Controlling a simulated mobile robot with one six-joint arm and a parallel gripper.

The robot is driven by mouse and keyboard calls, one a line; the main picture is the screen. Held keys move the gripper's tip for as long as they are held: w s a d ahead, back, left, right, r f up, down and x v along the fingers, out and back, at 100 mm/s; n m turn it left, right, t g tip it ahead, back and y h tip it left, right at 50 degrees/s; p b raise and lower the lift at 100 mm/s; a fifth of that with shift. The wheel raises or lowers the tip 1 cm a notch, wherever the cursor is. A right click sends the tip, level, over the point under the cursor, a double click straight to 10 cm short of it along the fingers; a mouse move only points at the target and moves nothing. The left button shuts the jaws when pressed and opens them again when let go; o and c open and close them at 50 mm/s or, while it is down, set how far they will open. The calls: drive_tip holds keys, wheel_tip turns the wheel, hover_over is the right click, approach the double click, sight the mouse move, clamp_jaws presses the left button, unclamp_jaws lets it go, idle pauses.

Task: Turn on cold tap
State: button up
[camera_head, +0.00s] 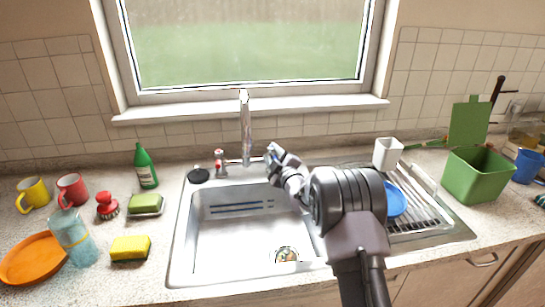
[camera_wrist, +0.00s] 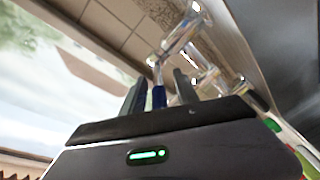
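A chrome tap (camera_head: 246,125) with a tall spout stands behind the sink. Its left handle (camera_head: 220,162) has red on it. In the head view my gripper (camera_head: 272,153) is just right of the spout and covers the right side of the tap, where no blue handle can be made out. In the wrist view a blue part (camera_wrist: 159,96), seemingly the cold handle, shows between the two dark fingers of my gripper (camera_wrist: 158,92). The fingers stand apart; whether they touch the blue part I cannot tell. Chrome tap parts (camera_wrist: 186,32) rise beyond the fingers.
The steel sink basin (camera_head: 230,250) lies below my arm. A green bottle (camera_head: 145,167), mugs and sponges stand left. A white cup (camera_head: 387,153), a blue plate (camera_head: 396,200) and a green bin (camera_head: 475,175) are right. The window sill (camera_head: 190,112) is close behind the tap.

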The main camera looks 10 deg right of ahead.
clamp_jaws()
idle(1.4)
